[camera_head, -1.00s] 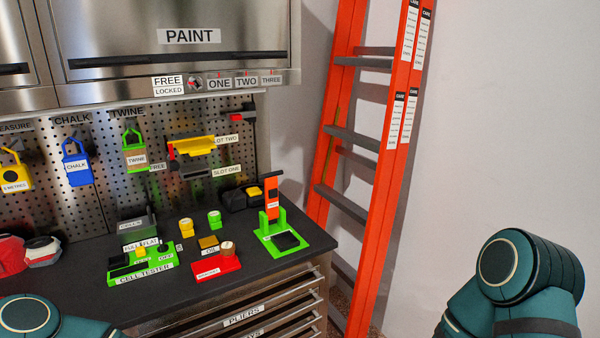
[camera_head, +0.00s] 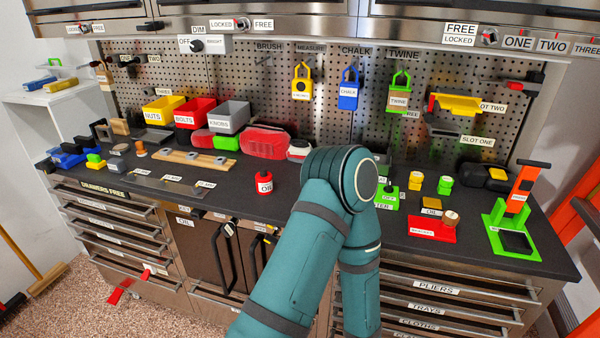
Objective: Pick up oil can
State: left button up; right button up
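The oil can (camera_head: 264,183) is a small red can with a black top and a white "OIL" label. It stands upright on the dark bench top, left of the middle of the view, near the front edge. Nothing touches it. One of my teal arms (camera_head: 319,236) rises from the bottom centre, its bent joint just right of the can. Neither gripper shows in the view.
Behind the can lie a wooden board (camera_head: 195,157) and a red case (camera_head: 265,142). Yellow, red and grey bins stand farther back. Right of my arm are a red holder (camera_head: 432,228) and a green stand (camera_head: 512,238). Bench around the can is clear.

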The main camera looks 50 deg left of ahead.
aim_at(264, 179)
jog(key=u, duration=1.8)
jog(key=i+j, duration=0.3)
jog(key=i+j+z, duration=0.1)
jog(key=j, duration=0.2)
jog(key=i+j+z, duration=0.25)
jog(key=j, duration=0.4)
